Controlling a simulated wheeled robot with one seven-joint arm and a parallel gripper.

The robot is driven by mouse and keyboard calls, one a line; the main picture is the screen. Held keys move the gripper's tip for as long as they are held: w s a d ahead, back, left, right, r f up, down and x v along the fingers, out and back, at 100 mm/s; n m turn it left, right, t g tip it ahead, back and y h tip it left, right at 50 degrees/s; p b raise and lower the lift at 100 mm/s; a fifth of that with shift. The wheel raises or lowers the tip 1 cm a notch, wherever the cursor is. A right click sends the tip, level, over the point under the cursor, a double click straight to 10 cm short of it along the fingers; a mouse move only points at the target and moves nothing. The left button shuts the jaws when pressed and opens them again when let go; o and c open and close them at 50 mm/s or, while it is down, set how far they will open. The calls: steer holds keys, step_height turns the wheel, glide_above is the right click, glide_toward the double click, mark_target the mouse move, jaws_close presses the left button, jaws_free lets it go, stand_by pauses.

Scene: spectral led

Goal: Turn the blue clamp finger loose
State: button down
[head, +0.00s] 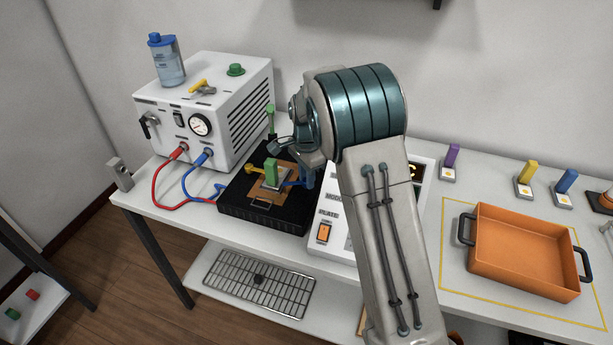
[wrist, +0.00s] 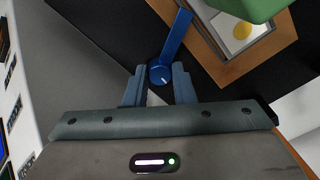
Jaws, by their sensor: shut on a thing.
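The blue clamp finger (wrist: 176,38) shows in the wrist view as a blue bar with a round knob (wrist: 160,74) at its near end, marked by a white line. My gripper (wrist: 159,80) has its fingers on either side of this knob and is shut on it. The bar reaches from the knob toward the orange-brown plate (wrist: 205,35). In the head view the blue clamp finger (head: 299,183) is partly hidden by my arm, on the right side of the black fixture (head: 240,205). A green block (head: 271,172) stands over the plate's middle.
A yellow clamp (head: 255,171) sits on the fixture's left. A white machine (head: 200,110) with red and blue hoses stands behind left. An orange tray (head: 525,250) and upright coloured handles stand at the right. A control panel (head: 325,232) is beside the fixture.

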stand_by(0.4)
steer(key=c, duration=1.2)
jaws_free()
step_height(320, 180, up, 14)
